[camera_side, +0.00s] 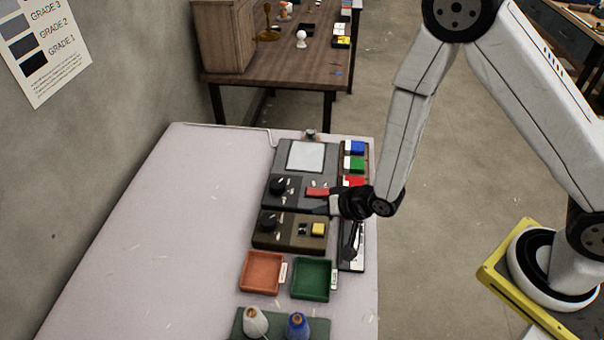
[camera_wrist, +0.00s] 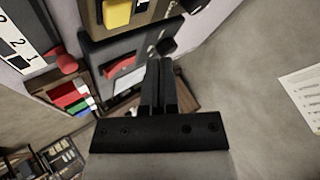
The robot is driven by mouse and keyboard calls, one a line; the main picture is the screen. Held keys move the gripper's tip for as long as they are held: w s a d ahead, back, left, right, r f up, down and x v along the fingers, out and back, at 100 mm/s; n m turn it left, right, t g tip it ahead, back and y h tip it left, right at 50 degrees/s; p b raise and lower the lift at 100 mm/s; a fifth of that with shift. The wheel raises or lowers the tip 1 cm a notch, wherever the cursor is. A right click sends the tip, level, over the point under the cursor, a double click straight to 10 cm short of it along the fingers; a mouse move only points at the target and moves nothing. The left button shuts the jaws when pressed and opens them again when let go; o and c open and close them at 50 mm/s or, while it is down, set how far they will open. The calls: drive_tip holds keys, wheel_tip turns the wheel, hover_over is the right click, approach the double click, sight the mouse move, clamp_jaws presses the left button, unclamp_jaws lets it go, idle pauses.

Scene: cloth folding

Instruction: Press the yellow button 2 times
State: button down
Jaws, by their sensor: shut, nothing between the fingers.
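The yellow button (camera_side: 318,229) sits at the right end of a brown box (camera_side: 288,243) on the light table. It also shows at the top of the wrist view (camera_wrist: 117,13). My gripper (camera_side: 332,206) is shut and empty, above the equipment at the table's right side. In the side view it appears just behind and to the right of the yellow button, apart from it. In the wrist view my closed fingers (camera_wrist: 159,64) lie below and to the right of the button. The exact height of the fingertips is hard to tell.
A dark box (camera_side: 290,200) with a red switch (camera_side: 317,191) stands behind the brown box. A slider panel (camera_side: 352,259), an orange tray (camera_side: 261,272) and a green tray (camera_side: 312,279) are nearer. The table's left side is clear.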

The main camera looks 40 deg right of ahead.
sight(321, 230)
drive_tip(key=shift+r, duration=0.65)
idle(2.2)
drive_tip(key=shift+r, duration=1.9)
drive_tip(key=shift+f, duration=0.15)
drive_tip(key=shift+f, duration=4.25)
drive_tip(key=shift+f, duration=0.45)
